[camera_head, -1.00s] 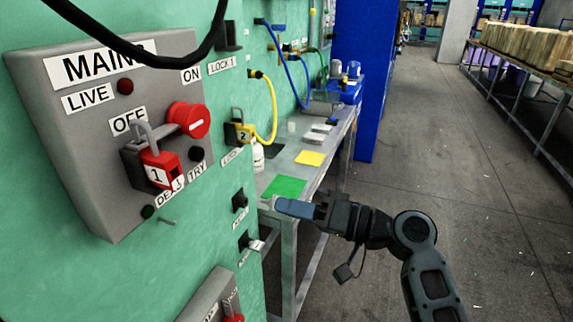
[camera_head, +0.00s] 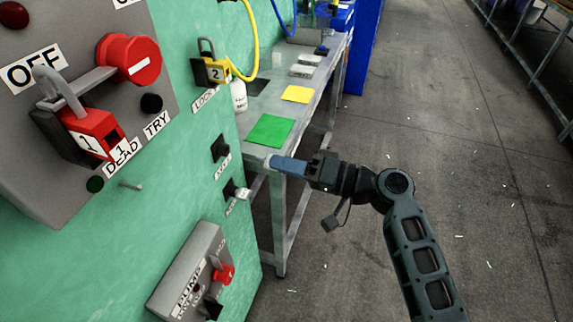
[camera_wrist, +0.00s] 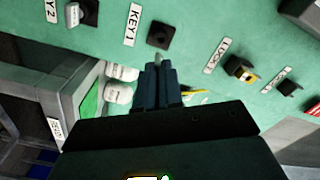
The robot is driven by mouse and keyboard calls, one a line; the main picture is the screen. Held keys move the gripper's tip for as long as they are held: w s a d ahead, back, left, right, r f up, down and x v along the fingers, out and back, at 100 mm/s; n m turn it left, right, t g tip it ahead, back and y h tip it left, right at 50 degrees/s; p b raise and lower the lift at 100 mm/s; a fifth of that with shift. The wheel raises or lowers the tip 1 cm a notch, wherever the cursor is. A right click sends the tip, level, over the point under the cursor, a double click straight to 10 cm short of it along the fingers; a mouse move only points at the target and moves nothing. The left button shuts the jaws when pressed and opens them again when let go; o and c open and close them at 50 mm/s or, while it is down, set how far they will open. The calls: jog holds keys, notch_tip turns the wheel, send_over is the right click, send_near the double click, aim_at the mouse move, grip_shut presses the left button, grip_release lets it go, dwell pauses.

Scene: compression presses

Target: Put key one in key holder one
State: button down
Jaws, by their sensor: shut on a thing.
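My gripper (camera_head: 285,165) is shut on key one. In the wrist view a small pale, metallic bit of key one (camera_wrist: 158,59) sticks out beyond the fingertips; the rest is hidden between the fingers. Key holder one (camera_head: 220,148) is a black square socket on the green wall, labelled KEY 1. In the head view my gripper is to its right, over the table's near end. In the wrist view the empty-looking holder (camera_wrist: 160,36) lies just beyond the key tip. The key and the holder appear apart.
Below, a second black holder (camera_head: 231,190) has a silver key in it. A red lock (camera_head: 92,132) hangs on the main switch box and a yellow lock (camera_head: 216,70) higher on the wall. The metal table (camera_head: 262,105) carries green and yellow mats and a white bottle (camera_head: 239,96).

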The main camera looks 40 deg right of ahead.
aim_at(265, 161)
jog(key=shift+b+x, duration=0.5)
jog(key=shift+x, duration=2.2)
jog(key=shift+b, duration=0.65)
jog(key=shift+x, duration=1.35)
jog(key=c, duration=1.2)
grip_release()
jog(key=shift+s, duration=0.1)
jog(key=b+v, duration=0.2)
jog(key=v, duration=0.5)
jog(key=shift+s+d, duration=0.15)
jog(key=shift+s, duration=0.1)
